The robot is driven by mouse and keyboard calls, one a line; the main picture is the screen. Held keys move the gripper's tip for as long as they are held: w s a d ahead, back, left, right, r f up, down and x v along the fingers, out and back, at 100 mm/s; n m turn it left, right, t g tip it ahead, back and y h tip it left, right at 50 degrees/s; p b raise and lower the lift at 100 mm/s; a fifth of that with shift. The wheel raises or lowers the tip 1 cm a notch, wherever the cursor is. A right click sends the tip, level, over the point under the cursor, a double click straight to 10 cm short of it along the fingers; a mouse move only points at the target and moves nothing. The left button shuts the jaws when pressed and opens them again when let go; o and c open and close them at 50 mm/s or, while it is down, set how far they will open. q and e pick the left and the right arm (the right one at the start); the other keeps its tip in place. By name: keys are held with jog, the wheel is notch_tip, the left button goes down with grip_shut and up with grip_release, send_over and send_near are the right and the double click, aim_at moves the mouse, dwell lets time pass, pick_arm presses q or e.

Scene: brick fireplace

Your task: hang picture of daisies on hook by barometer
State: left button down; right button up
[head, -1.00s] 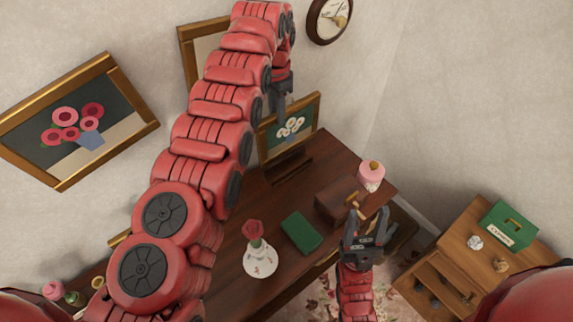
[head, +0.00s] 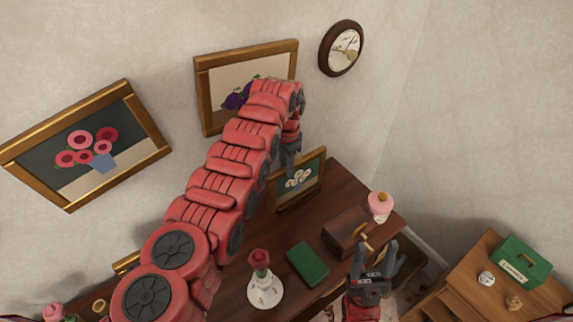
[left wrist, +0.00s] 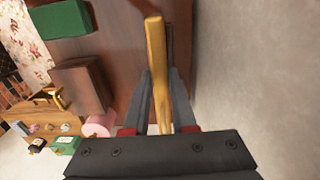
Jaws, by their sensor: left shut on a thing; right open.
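The daisies picture (head: 299,180) has a gold-brown frame and white flowers on dark green. It is upright and slightly tilted, just over the back of the dark desk; I cannot tell whether it touches the desk. My left gripper (head: 291,160) is shut on its top edge. In the left wrist view the frame (left wrist: 156,65) shows edge-on between the fingers. The round barometer (head: 341,47) hangs on the wall, up and right of the picture. I see no hook; my left arm covers part of the wall. My right gripper (head: 377,258) is open and empty beyond the desk's front right.
On the desk (head: 235,290) are a rose vase (head: 264,287), green book (head: 308,264), wooden box (head: 346,232) and pink jar (head: 380,206). The wall below the barometer is bare.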

pick_arm(q)
jog(key=shift+f, duration=0.1)
jog(key=shift+f, duration=0.1)
jog(key=c, duration=0.7)
grip_release()
